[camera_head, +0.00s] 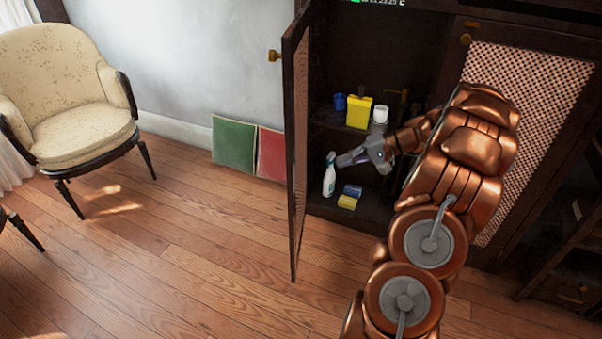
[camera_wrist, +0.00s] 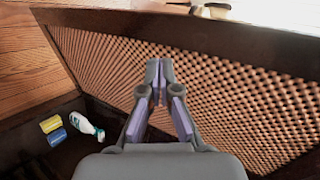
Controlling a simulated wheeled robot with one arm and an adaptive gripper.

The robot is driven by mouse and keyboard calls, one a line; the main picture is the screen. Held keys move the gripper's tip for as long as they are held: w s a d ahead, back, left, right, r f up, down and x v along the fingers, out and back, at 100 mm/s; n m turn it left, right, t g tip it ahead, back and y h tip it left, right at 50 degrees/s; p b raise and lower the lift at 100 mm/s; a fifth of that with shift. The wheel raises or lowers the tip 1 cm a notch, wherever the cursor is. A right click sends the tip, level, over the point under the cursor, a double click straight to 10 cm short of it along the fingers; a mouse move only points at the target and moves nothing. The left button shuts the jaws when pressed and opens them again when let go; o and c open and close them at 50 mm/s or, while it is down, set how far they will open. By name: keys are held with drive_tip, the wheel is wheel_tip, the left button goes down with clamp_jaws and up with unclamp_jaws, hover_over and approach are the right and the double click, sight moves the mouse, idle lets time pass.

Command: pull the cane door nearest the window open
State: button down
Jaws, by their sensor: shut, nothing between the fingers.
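The cane door nearest the window (camera_head: 299,130) stands swung wide open, seen nearly edge-on in the head view. A brass knob (camera_head: 274,56) is on its outer side. My gripper (camera_head: 343,159) is at the open cabinet front, to the right of this door, on its inner side. In the wrist view the cane panel (camera_wrist: 240,95) in its dark frame fills much of the picture behind my gripper (camera_wrist: 160,68). The fingers are shut together and empty. I cannot tell whether they touch the panel.
Inside the cabinet are a yellow container (camera_head: 359,113), a blue cup (camera_head: 340,102), a white spray bottle (camera_head: 329,175) and sponges (camera_head: 348,198). Another cane door (camera_head: 535,85) is at right. Green (camera_head: 233,144) and red (camera_head: 271,155) panels lean on the wall. A chair (camera_head: 70,95) stands left; floor between is clear.

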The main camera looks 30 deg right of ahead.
sight(294, 171)
drive_tip(key=x, duration=0.7)
drive_tip(key=r+x, duration=0.1)
drive_tip(key=x, duration=0.3)
drive_tip(key=shift+w+a+f, duration=0.1)
drive_tip(key=shift+w+a, duration=0.25)
drive_tip(key=shift+a, duration=0.1)
drive_tip(key=shift+w+a, duration=0.6)
drive_tip(key=shift+w, duration=0.05)
